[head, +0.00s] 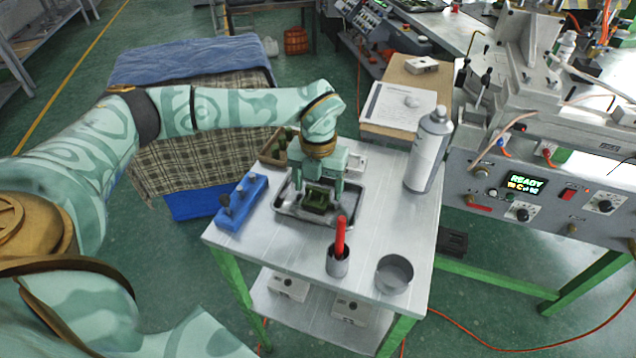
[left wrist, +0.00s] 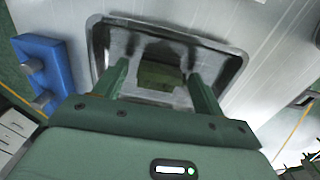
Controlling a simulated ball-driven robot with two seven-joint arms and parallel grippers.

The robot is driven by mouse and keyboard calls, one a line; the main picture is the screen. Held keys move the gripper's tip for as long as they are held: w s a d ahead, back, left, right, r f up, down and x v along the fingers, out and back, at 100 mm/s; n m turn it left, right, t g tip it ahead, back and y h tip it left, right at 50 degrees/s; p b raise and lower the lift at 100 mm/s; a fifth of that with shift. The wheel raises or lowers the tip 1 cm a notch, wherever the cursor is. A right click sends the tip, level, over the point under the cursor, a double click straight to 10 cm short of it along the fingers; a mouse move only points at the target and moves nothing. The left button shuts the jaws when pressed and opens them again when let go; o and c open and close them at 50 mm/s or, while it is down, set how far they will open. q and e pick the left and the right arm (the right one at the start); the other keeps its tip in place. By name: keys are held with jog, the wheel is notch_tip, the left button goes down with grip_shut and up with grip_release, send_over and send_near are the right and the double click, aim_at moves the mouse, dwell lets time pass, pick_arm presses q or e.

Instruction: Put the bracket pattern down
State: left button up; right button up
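The bracket pattern, a dark green block-like piece (head: 319,199), is at the metal tray (head: 283,207) on the small worktable. In the left wrist view the green piece (left wrist: 160,76) shows within the walls of the tray (left wrist: 240,66). My left gripper (head: 319,190) points down over the tray. Its fingers are spread, with a gap on each side of the piece in the left wrist view (left wrist: 161,85), so it is open and not closed on it. Whether the piece rests fully on the tray floor is hard to tell. My right gripper is not in view.
A blue block with pegs (head: 241,203) is left of the tray, and a wooden box with green pieces (head: 268,157) behind it. A cup with a red handle (head: 338,262), an empty round tin (head: 394,274) and a spray can (head: 428,150) stand nearby.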

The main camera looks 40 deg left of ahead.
aim_at(318, 188)
pick_arm(q)
notch_tip(318, 188, up, 12)
jog(key=p, duration=0.3)
jog(key=shift+r, duration=0.2)
dwell(0.6)
dwell(1.5)
